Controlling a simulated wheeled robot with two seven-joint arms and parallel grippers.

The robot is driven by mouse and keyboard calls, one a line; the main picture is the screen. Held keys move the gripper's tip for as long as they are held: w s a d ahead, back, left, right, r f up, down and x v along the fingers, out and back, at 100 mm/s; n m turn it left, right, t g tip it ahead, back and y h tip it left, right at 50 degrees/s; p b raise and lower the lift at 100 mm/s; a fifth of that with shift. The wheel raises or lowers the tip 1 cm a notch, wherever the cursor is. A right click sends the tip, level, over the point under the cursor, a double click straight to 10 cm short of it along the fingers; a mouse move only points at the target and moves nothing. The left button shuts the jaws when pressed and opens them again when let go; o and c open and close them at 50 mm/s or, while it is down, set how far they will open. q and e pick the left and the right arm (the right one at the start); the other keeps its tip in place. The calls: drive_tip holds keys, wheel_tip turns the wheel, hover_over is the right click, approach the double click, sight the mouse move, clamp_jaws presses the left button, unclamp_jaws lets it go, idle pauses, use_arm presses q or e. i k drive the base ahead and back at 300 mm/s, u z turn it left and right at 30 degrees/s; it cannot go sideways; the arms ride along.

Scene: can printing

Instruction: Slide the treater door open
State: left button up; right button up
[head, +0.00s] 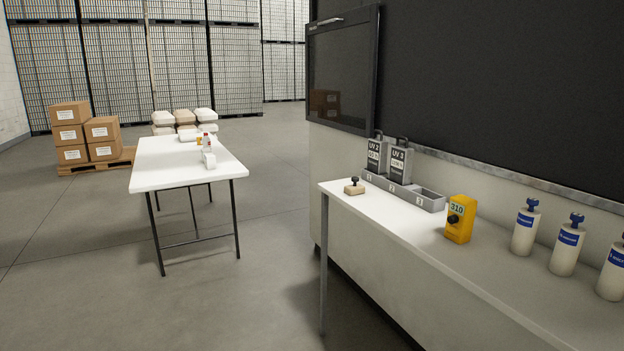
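A dark, glossy, black-framed panel (340,75) with a pale handle bar near its top left corner is on the machine at upper centre-right. It looks like the treater door, but no label on it can be read. It hangs at the left end of a long dark opening or panel (500,80) above a metal rail. I cannot tell from this view how far the door is slid. Neither of my grippers shows in the head view.
A white bench (400,215) runs along the machine, holding a stamp (354,187), a grey rack (430,204) with UV units, a yellow device (460,220) and several bottles (525,228). A white table (170,170) stands left. Clear floor (270,250) lies between.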

sight(341, 48)
drive_tip(key=u, duration=0.55)
drive_tip(key=i, duration=2.45)
drive_tip(key=z, duration=0.25)
drive_tip(key=i, duration=2.55)
drive_tip(key=z, duration=0.75)
